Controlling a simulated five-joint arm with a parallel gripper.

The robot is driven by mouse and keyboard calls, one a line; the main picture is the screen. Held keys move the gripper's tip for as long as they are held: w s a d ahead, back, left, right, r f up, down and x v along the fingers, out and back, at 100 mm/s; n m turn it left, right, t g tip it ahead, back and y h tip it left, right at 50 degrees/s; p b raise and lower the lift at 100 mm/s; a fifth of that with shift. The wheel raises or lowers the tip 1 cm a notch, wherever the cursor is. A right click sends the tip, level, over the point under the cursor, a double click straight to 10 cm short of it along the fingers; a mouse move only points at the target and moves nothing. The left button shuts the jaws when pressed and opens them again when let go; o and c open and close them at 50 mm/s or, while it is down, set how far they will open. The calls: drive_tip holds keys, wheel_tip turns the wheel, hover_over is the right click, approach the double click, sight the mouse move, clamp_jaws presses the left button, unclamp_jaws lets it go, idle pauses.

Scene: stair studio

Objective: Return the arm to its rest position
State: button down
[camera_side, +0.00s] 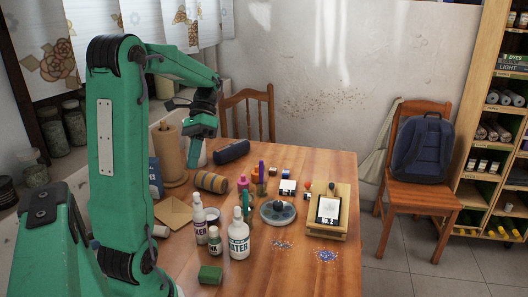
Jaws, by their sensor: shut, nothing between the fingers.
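My arm is green with black joints and stands at the left in the side view. It is raised and bent over the back left part of the wooden table (315,265). My gripper (194,166) hangs above the table and points down. It is shut and empty. It is in front of a brown paper roll (168,155) and left of a dark blue case (232,151). Whether its tip touches anything is too small to tell.
White bottles (238,236) stand near my arm, with a green sponge (210,274) in front. A palette (278,212) and a wooden board (328,230) lie at the middle right. A chair with a blue backpack (423,150) is beyond the table. The front right tabletop is mostly free.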

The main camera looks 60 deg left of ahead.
wheel_tip(320, 180, up, 3)
drive_tip(key=shift+s+a+f, duration=0.1)
drive_tip(key=shift+f, duration=0.2)
drive_tip(key=shift+f, duration=4.2)
drive_tip(key=shift+f, duration=0.15)
drive_tip(key=shift+f, duration=0.3)
drive_tip(key=shift+f, duration=0.45)
drive_tip(key=shift+r, duration=0.9)
